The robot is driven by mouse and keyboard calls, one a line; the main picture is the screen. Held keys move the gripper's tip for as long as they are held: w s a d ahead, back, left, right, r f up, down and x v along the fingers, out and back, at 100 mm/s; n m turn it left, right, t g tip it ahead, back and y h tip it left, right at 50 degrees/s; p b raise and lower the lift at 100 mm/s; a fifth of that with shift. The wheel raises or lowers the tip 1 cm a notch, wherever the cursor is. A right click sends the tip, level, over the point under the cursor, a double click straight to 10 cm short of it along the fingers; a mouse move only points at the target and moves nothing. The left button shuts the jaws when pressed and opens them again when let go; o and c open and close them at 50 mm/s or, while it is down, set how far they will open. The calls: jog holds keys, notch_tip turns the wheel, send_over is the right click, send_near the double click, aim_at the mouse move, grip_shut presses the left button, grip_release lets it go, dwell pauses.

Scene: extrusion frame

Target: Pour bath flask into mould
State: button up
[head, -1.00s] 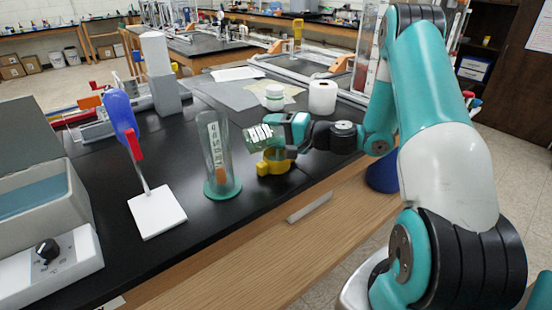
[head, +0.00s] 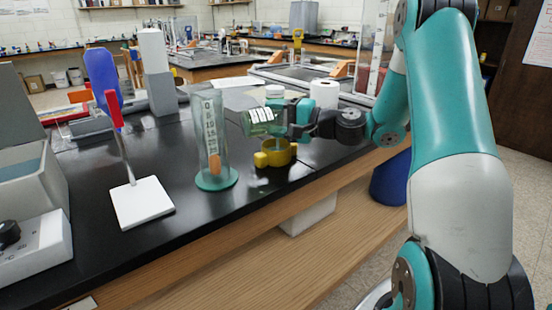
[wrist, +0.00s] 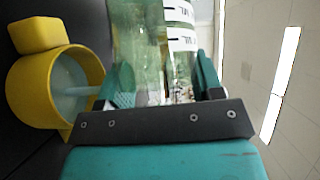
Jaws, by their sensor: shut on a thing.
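The bath flask (head: 262,122), green-tinted glass with white markings, lies tipped nearly on its side above the mould. My gripper (head: 283,117) is shut on it from the right. In the wrist view the flask (wrist: 140,45) stands between the two fingers (wrist: 158,82). The mould, a yellow round cup with a block-shaped lug (head: 262,160), stands on the black bench just below the flask. In the wrist view the mould (wrist: 97,70) is at the left, with pale greenish matter and a light streak inside. The flask's mouth is hard to make out.
A tall glass cylinder (head: 206,130) with a green base stands close left of the mould. A white-based stand (head: 143,203) with a red clamp is further left, beside a grey bath unit (head: 30,205). A white roll (head: 324,93) and white jar stand behind. The bench's front edge is near.

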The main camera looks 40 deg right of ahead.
jog(key=shift+d+f+b, duration=0.1)
jog(key=shift+f+b, duration=0.2)
jog(key=shift+b, duration=3.25)
jog(key=r+p, duration=0.1)
jog(key=p, duration=0.2)
jog(key=shift+r+p, duration=0.35)
jog(key=shift+p, duration=0.05)
jog(key=p, duration=0.4)
jog(key=shift+r+p, duration=0.25)
jog(key=shift+p, duration=0.1)
jog(key=p, duration=0.2)
jog(key=shift+p, duration=1.6)
jog(key=shift+a+f+p, duration=0.2)
jog(key=shift+p, duration=0.45)
jog(key=shift+f+n, duration=0.3)
jog(key=shift+f, duration=0.25)
jog(key=shift+r+p, duration=0.15)
jog(key=shift+p, duration=0.2)
jog(key=shift+r+h+p, duration=0.15)
jog(key=shift+h+p, duration=0.15)
jog(key=shift+p, duration=0.85)
